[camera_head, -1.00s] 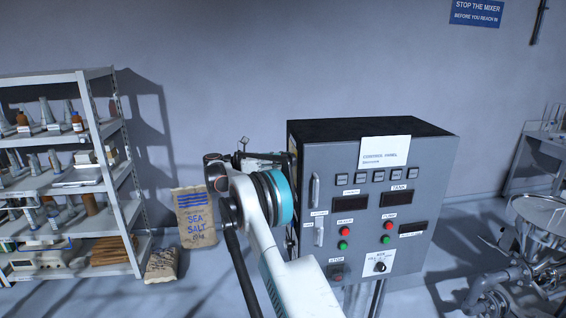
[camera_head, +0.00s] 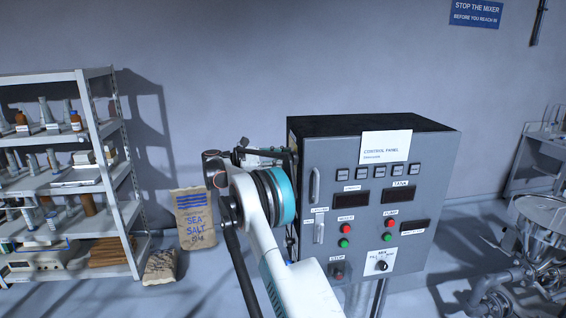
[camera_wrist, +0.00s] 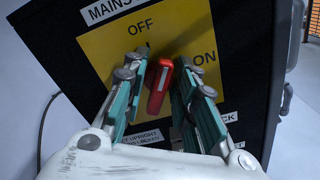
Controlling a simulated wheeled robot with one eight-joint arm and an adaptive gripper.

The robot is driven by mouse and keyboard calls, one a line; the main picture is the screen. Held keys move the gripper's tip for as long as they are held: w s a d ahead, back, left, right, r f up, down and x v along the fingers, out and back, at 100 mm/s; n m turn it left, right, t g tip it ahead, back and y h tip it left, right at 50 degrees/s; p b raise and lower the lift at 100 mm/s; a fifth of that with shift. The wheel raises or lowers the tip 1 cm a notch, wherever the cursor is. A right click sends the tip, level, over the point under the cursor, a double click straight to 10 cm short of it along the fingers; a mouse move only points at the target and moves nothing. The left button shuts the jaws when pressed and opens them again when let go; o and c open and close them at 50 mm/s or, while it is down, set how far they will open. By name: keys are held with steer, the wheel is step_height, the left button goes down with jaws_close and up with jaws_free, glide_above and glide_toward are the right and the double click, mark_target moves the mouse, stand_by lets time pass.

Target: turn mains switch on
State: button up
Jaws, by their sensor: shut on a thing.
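The mains switch shows in the wrist view as a red handle (camera_wrist: 159,88) on a yellow plate (camera_wrist: 103,50). OFF is printed at the plate's top and ON at its right. The handle slants a little, its upper end pointing between the two words. My gripper (camera_wrist: 158,72) has one finger on each side of the handle and is shut on it. In the head view my arm reaches the left side of the grey control panel cabinet (camera_head: 433,170). The arm and cabinet hide the switch and fingertips there.
The cabinet front has red and green buttons and a black knob (camera_head: 381,266). A shelf unit (camera_head: 110,130) with bottles stands at left. A sea salt sack (camera_head: 195,218) leans on the wall. Metal pipework (camera_head: 500,280) is at right.

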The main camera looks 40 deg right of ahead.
steer(key=m+b, duration=0.1)
steer(key=m, duration=0.4)
steer(key=shift+a+f+m, duration=0.1)
steer(key=shift+f+m, duration=0.05)
steer(key=shift+m, duration=0.15)
steer(key=m+b, duration=0.1)
steer(key=m, duration=0.4)
steer(key=shift+s+f+m, duration=0.1)
steer(key=shift+f+m, duration=0.05)
steer(key=shift+m, duration=0.45)
steer(key=o, duration=0.7)
steer(key=shift+a, duration=0.1)
steer(key=v, duration=1.2)
steer(key=shift+b, duration=0.35)
